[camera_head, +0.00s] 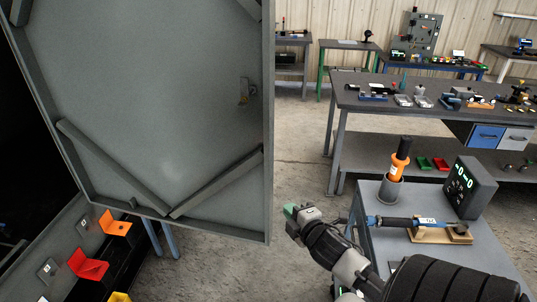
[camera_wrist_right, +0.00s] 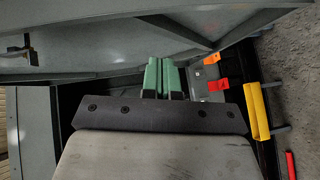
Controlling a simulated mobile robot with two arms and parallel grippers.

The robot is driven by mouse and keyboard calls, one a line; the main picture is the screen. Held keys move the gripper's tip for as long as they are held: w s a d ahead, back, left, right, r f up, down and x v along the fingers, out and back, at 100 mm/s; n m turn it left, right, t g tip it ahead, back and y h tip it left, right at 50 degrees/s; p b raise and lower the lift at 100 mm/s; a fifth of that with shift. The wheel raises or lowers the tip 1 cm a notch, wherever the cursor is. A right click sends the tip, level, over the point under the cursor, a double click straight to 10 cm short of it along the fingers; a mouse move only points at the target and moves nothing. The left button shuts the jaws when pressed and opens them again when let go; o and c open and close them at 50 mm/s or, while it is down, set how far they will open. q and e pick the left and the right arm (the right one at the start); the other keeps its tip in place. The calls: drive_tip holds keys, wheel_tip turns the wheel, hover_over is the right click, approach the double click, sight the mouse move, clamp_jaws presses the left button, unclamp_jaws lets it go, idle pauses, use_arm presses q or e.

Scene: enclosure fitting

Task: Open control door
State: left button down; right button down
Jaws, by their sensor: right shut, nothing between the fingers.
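The grey control door (camera_head: 150,95) fills the left of the head view. It stands swung away from the dark enclosure opening (camera_head: 30,150), with its braced inner face showing. A small latch piece (camera_head: 244,92) sits near its right edge. My right gripper (camera_head: 291,210) has green fingertips and is just right of the door's lower right corner, apparently apart from it. In the right wrist view its green fingers (camera_wrist_right: 163,78) are together and empty, with the door (camera_wrist_right: 90,45) beyond them. My left gripper is not in view.
Orange (camera_head: 115,226) and red (camera_head: 88,265) bins line the lower left. A grey cart (camera_head: 370,200) with a screwdriver-like tool (camera_head: 400,158) and a display box (camera_head: 468,187) stands at right. A workbench (camera_head: 430,117) is behind it. Bare floor lies between door and benches.

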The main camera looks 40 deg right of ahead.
sight(271, 160)
wheel_tip(271, 160, up, 8)
drive_tip(key=a+r+n+t, duration=0.1)
drive_tip(key=n+t, duration=0.1)
drive_tip(key=p+x, duration=0.1)
drive_tip(key=x, duration=0.3)
drive_tip(key=d+p+x, duration=0.1)
drive_tip(key=p+x, duration=0.1)
drive_tip(key=x, duration=0.2)
drive_tip(key=d+p+x, duration=0.1)
drive_tip(key=p+x, duration=0.1)
drive_tip(key=x, duration=0.3)
drive_tip(key=shift+s+d+f, duration=0.1)
drive_tip(key=shift+s+f, duration=0.05)
drive_tip(key=shift+f, duration=0.25)
